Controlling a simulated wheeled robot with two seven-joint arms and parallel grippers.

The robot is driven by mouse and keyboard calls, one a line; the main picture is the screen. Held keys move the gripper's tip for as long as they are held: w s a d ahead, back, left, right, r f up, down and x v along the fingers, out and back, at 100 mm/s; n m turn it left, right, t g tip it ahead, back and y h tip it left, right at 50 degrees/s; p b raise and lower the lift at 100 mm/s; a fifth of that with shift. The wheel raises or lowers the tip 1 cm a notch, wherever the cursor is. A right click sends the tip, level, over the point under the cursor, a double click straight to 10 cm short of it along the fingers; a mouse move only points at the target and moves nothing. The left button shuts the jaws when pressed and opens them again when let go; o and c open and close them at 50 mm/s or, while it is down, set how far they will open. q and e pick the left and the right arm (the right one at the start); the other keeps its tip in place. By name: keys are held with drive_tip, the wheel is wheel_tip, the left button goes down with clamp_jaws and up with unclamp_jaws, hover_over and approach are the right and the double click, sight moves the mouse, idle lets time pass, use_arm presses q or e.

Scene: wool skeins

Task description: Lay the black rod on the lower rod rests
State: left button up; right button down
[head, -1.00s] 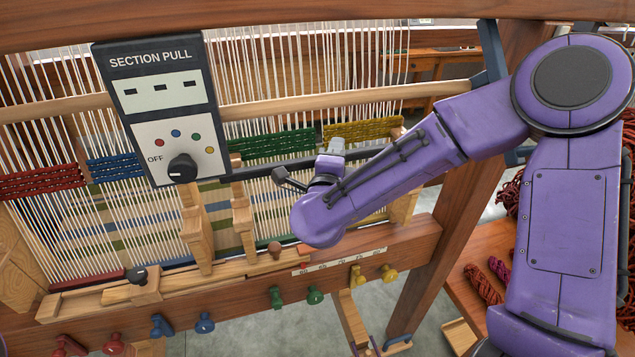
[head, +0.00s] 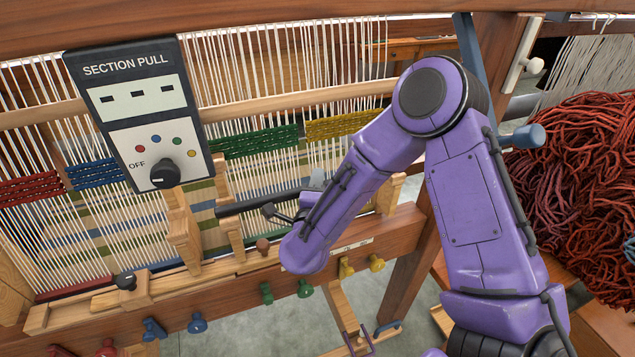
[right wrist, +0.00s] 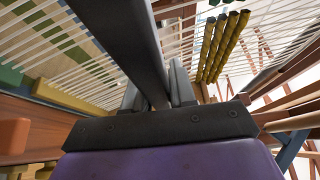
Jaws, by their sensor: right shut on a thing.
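The black rod (head: 247,204) is a dark bar lying nearly level in front of the loom's warp threads. My right gripper (head: 292,200) is shut on it; in the right wrist view the rod (right wrist: 138,42) runs up between the two fingers (right wrist: 156,95). The rod's left end reaches a stepped wooden upright (head: 230,222), part way down its height. Whether it touches that upright, I cannot tell. Another wooden upright (head: 184,238) stands further left, and one (head: 390,192) stands at the right. My forearm hides the rod's right part. My left gripper is out of view.
The SECTION PULL panel (head: 137,110) hangs close to the rod's left end. Wooden pegs such as the green one (head: 305,289) line the front beam (head: 225,312). A pile of red wool (head: 585,165) lies at the right.

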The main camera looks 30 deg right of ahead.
drive_tip(key=c, duration=1.1)
unclamp_jaws()
drive_tip(key=shift+f, duration=0.1)
drive_tip(key=shift+o, duration=0.9)
drive_tip(key=shift+w, duration=0.15)
drive_tip(key=b+v, duration=0.3)
drive_tip(key=v, duration=0.9)
drive_tip(key=s+d+f+n+g+y, duration=0.1)
drive_tip(key=s+f+n+g+y, duration=0.15)
drive_tip(key=f+n, duration=0.7)
drive_tip(key=s+d+f+n+g+y, duration=0.15)
drive_tip(key=s+f+n+y, duration=0.25)
drive_tip(key=f, duration=1)
drive_tip(key=s+d+f+n+g+y, duration=0.1)
drive_tip(key=s+f+n+g, duration=0.2)
drive_tip(key=s+f, duration=0.2)
drive_tip(key=s+d+f+n+g+y, duration=0.1)
drive_tip(key=s+f, duration=0.4)
drive_tip(key=s, duration=0.5)
drive_tip(key=shift+d+n+g, duration=0.85)
drive_tip(key=shift+n+g, duration=0.2)
drive_tip(key=shift+g, duration=0.15)
